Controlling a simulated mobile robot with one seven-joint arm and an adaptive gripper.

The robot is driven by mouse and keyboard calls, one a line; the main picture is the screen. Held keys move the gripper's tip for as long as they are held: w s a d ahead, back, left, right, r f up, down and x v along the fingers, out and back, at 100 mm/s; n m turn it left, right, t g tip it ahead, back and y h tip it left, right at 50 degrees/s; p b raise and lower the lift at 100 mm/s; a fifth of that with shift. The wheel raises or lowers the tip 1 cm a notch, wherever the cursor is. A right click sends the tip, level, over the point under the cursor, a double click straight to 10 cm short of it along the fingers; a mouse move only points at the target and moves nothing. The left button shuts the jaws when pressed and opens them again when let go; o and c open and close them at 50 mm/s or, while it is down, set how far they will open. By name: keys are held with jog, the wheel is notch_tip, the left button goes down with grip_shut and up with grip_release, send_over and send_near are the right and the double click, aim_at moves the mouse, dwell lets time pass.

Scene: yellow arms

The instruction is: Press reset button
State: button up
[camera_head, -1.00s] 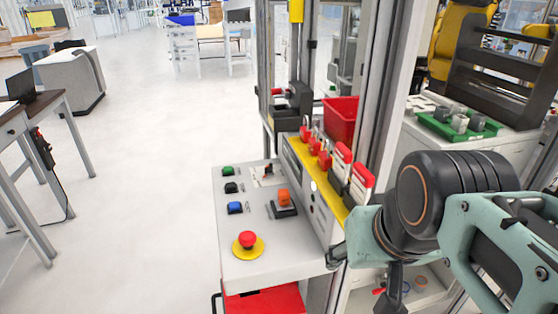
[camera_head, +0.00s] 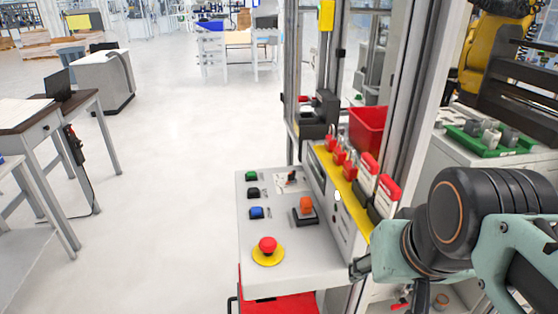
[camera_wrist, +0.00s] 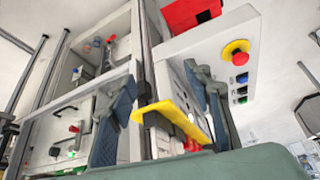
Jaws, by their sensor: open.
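The control panel (camera_head: 310,260) is a light grey sloped top at the centre. Along its left side are a green button (camera_head: 251,176), a black button (camera_head: 253,192) and a blue button (camera_head: 257,212). A red mushroom button on a yellow disc (camera_head: 267,247) is nearer me, and an orange switch (camera_head: 306,204) is to the right. I cannot read which is labelled reset. My gripper (camera_head: 359,268) is at the panel's right edge, apart from the buttons. In the wrist view my gripper (camera_wrist: 162,78) is open and empty, with the red button (camera_wrist: 239,57) beyond its right finger.
A yellow strip with red padlocks (camera_head: 342,160) rises along the panel's right side, beside a frame post (camera_head: 400,90). A red bin (camera_head: 368,128) stands behind. A desk (camera_head: 60,120) is at left. The floor (camera_head: 170,190) between is clear.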

grip_shut()
dwell(1.4)
